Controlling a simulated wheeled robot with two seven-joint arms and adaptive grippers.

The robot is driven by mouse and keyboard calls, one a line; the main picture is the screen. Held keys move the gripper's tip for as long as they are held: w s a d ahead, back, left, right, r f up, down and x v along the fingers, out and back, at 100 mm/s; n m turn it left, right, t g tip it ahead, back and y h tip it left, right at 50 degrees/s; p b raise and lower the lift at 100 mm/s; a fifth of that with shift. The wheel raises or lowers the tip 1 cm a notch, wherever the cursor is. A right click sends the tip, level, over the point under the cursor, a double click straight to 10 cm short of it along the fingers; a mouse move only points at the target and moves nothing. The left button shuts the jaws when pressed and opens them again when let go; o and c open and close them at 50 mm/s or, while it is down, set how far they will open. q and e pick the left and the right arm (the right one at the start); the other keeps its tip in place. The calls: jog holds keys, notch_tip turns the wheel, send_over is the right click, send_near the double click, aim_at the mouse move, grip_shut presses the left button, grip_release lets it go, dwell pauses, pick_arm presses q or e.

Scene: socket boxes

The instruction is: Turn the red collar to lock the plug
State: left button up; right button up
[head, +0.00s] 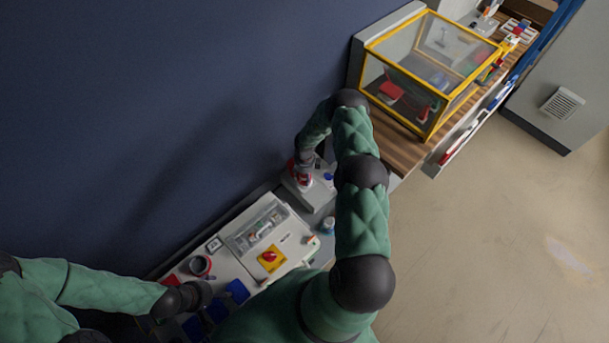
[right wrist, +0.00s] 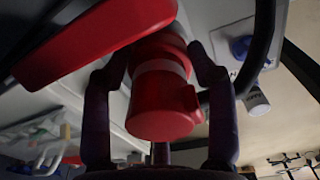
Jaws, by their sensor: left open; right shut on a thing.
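In the right wrist view, a red plug (right wrist: 160,108) with a pale band points toward the camera. The red collar (right wrist: 177,42) is at its far end, against the socket box. My right gripper (right wrist: 160,58) has a dark finger on each side, closed around the collar; the exact contact is partly in shadow. In the head view, the right gripper (head: 303,172) is at the red plug (head: 305,181) on a grey box (head: 316,196), partly behind my arm. My left gripper (head: 200,292) is open and empty above the lower panel, its fingers hard to make out.
A red cover (right wrist: 85,45) stands open close by the plug. A blue socket (right wrist: 240,48) and black cable lie to the right. A panel with a yellow-and-red switch (head: 269,258) sits nearer me. A yellow-framed clear case (head: 437,95) stands on the wooden bench (head: 398,150).

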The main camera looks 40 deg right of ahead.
jog(key=o, duration=0.9)
